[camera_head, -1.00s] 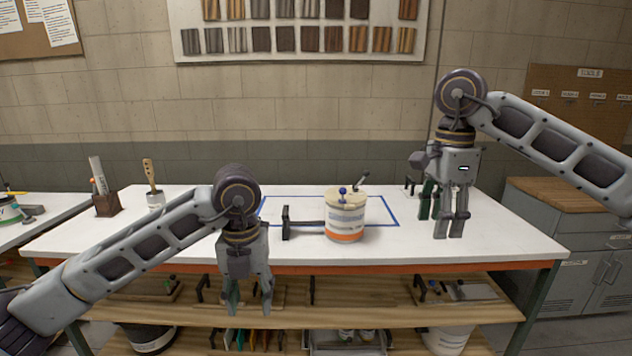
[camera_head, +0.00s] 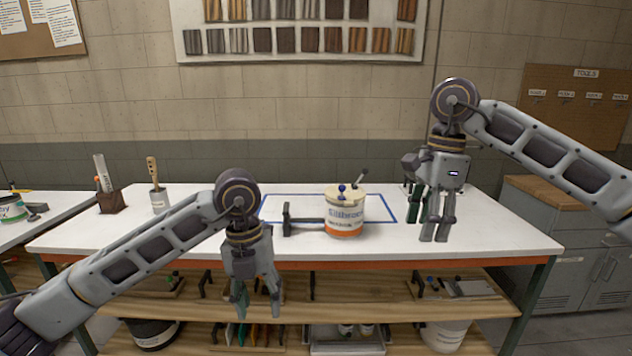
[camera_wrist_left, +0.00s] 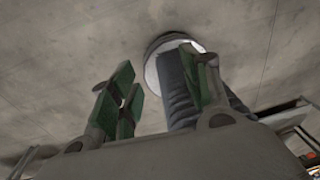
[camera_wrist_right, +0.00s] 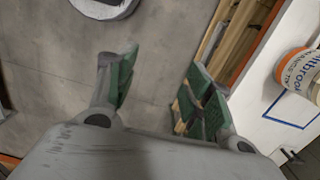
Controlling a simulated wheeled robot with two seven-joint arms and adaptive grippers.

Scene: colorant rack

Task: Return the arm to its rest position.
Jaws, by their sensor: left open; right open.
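My left gripper (camera_head: 256,299) hangs open and empty in front of the white table's front edge, fingers pointing down. In the left wrist view its green-padded fingers (camera_wrist_left: 160,95) are apart with nothing between them, over the floor. My right gripper (camera_head: 432,222) is open and empty, fingers down, to the right of the white can with the orange band (camera_head: 345,217). In the right wrist view its fingers (camera_wrist_right: 155,90) are spread with nothing between them, with floor beneath and the table edge to the right. The same can shows there too (camera_wrist_right: 298,72).
A grey cabinet (camera_head: 560,245) is at right. Shelves lie below.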

